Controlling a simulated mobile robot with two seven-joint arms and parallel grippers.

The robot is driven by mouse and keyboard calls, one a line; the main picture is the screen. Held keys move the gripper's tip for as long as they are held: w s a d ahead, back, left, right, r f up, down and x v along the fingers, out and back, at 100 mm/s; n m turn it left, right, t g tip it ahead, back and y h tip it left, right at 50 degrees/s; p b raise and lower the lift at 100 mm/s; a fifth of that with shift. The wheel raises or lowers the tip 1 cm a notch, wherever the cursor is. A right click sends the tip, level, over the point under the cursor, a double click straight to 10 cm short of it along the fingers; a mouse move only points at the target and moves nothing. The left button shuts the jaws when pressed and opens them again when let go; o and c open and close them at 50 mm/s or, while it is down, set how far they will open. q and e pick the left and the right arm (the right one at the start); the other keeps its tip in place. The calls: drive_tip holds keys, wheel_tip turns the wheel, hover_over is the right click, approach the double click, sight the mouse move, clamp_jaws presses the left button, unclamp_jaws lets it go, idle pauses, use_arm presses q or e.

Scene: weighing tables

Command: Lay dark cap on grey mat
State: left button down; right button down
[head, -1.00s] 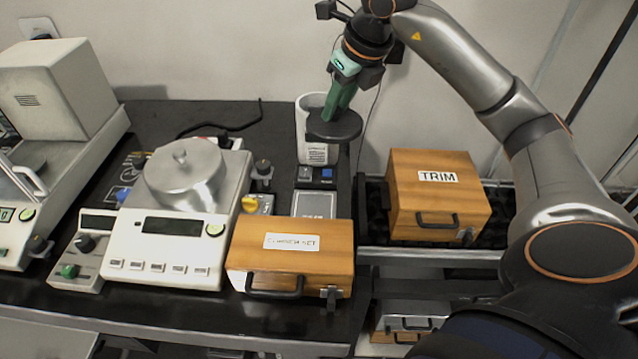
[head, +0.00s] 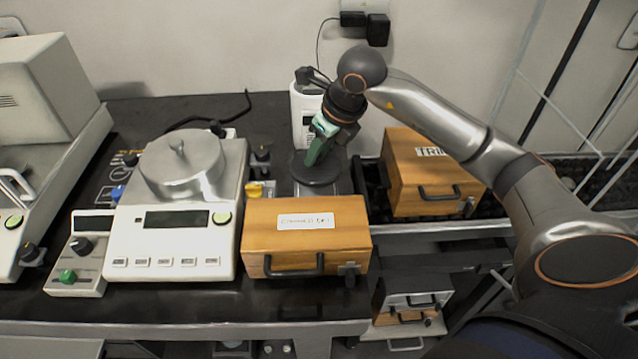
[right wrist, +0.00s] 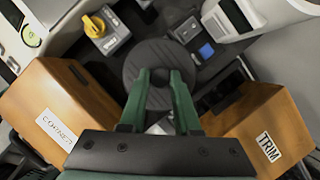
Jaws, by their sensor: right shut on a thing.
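The dark cap (head: 318,170) is a flat round disc, held by my right gripper (head: 314,157) above the black table, behind the wooden box. In the right wrist view, the cap (right wrist: 150,52) lies beyond the green fingers (right wrist: 159,78), which are shut on its raised middle part. The grey mat (head: 306,190) shows only as a small pale strip under the near edge of the cap; the rest is hidden by the cap and the box. I cannot tell whether the cap touches the mat. My left gripper is out of view.
A wooden box (head: 306,238) stands in front of the cap. The TRIM box (head: 428,180) is to the right. A white canister (head: 303,115) stands behind, and a yellow-knobbed switch (head: 258,190) and balance (head: 178,225) are to the left.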

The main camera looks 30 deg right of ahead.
sight(324, 168)
drive_tip(key=shift+f, duration=3.5)
drive_tip(key=shift+f+b, duration=0.25)
drive_tip(key=shift+b, duration=0.15)
drive_tip(key=c, duration=0.6)
unclamp_jaws()
drive_tip(key=shift+r, duration=0.1)
drive_tip(key=shift+r+p, duration=0.3)
drive_tip(key=shift+r, duration=0.15)
drive_tip(key=v, duration=1.1)
drive_tip(key=shift+s+d+r+p, duration=0.1)
drive_tip(key=shift+s+r+p, duration=0.1)
drive_tip(key=shift+s+p, duration=0.1)
